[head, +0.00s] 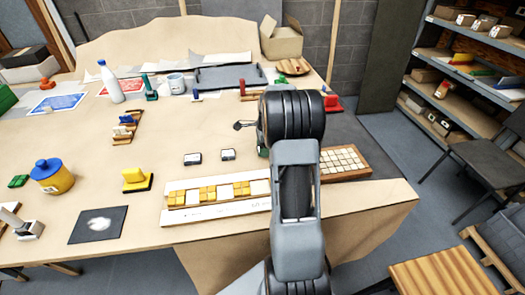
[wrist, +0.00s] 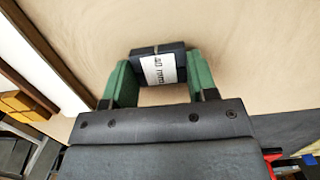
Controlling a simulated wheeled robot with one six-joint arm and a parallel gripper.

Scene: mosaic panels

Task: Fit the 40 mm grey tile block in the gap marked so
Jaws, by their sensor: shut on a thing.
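My gripper (wrist: 160,74) is shut on a dark grey block (wrist: 158,50), one green finger at each side. The block has a white label that reads "40 mm" upside down in the wrist view. I cannot tell whether it touches the table. In the head view my arm hides the block, and only a bit of green finger shows. The mosaic panel (head: 178,207) lies along the table's near edge, left of my arm, with yellow tiles (head: 208,193) and pale gaps between them. Part of it shows at the left of the wrist view. Gap markings are too small to read.
Two more dark labelled blocks (head: 192,158) (head: 228,154) stand behind the panel. A tray of pale tiles (head: 343,163) lies right of my arm. A yellow stamp-like piece (head: 136,179) and a yellow jar (head: 52,177) are at left. Bare table (head: 215,125) lies behind the blocks.

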